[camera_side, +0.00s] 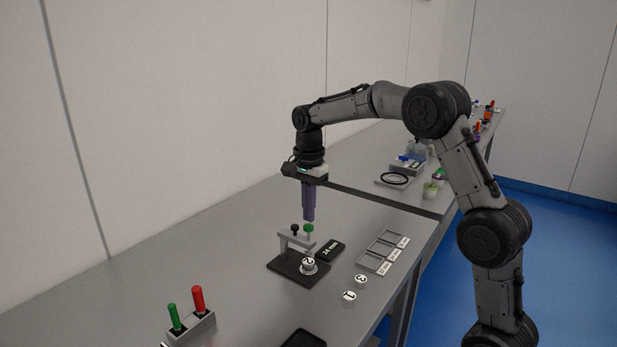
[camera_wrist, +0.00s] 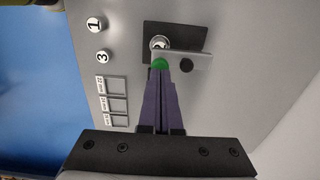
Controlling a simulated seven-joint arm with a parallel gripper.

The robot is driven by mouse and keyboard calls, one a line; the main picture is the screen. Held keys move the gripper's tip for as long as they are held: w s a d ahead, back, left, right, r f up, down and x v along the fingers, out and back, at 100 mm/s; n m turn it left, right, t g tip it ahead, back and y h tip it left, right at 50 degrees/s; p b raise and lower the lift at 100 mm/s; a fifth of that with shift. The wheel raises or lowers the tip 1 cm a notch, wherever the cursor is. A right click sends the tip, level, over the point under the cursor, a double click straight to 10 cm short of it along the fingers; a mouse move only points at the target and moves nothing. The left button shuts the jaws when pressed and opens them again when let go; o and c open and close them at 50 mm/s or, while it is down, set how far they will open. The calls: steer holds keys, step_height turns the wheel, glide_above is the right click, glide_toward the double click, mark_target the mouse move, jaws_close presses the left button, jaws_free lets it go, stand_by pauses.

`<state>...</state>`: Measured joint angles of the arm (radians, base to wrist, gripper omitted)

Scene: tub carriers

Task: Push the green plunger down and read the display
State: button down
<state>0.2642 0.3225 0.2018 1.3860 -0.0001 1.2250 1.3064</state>
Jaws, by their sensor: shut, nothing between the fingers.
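The gauge stands on a black base (camera_side: 285,268) and has a grey bridge (camera_side: 290,240) with a green plunger (camera_side: 308,230) and a black knob (camera_side: 295,230). A white tub marked 2 (camera_side: 308,267) sits on the base beneath the bridge. The black display (camera_side: 330,250) beside it reads "24 mm". My gripper (camera_side: 308,218) is shut and empty, pointing down directly over the green plunger; I cannot tell whether it touches. In the wrist view the green plunger (camera_wrist: 160,64) shows just beyond the fingertips (camera_wrist: 161,76), and the display is not visible.
Tubs marked 1 (camera_side: 349,297) and 3 (camera_side: 361,280) stand at front right. A grey tray (camera_side: 380,253) with three labelled compartments lies near the table edge. A holder (camera_side: 190,327) with a green and a red handle is at front left. A black tray (camera_side: 303,338) is partly cut off.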

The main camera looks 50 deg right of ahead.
step_height(320, 180, up, 10)
stand_by(0.3)
stand_by(0.7)
steer(key=s+a+r+n+t, duration=0.2)
steer(key=s+a+r, duration=0.25)
steer(key=s, duration=0.35)
steer(key=s+a+r+n+t, duration=0.1)
steer(key=s+a+r+n, duration=0.2)
steer(key=s+a, duration=0.35)
steer(key=s+a+f+n+t, duration=0.1)
steer(key=s+f+n+t, duration=0.1)
steer(key=s+f+n, duration=1.1)
steer(key=shift+s+f+t, duration=0.2)
steer(key=shift+s+t, duration=0.1)
